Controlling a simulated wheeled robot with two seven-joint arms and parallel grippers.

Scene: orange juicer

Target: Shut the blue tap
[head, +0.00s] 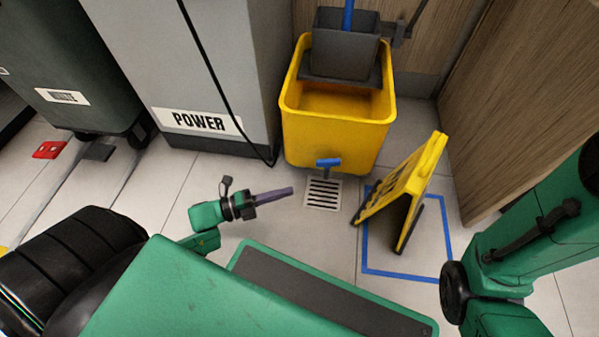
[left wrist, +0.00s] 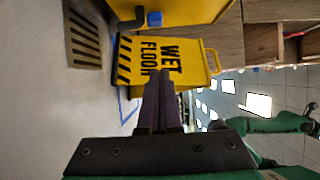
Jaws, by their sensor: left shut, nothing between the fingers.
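The blue tap (head: 328,162) sits low on the front of the yellow mop bucket (head: 337,138), above a floor drain. Its handle lies crosswise in the head view. The left wrist view shows the tap (left wrist: 154,19) near the top, on a dark spout. My left gripper (head: 291,191) is shut and empty, left of and nearer than the tap, and apart from it. Its purple fingers (left wrist: 161,77) are together in the left wrist view. My right arm shows at the right edge of the head view, but its gripper is out of sight.
A yellow wet floor sign (head: 402,188) stands right of the tap inside a blue floor outline (head: 405,276). The drain grate (head: 323,193) is below the tap. A grey POWER cabinet (head: 225,75) stands left of the bucket, with a black cable hanging down it.

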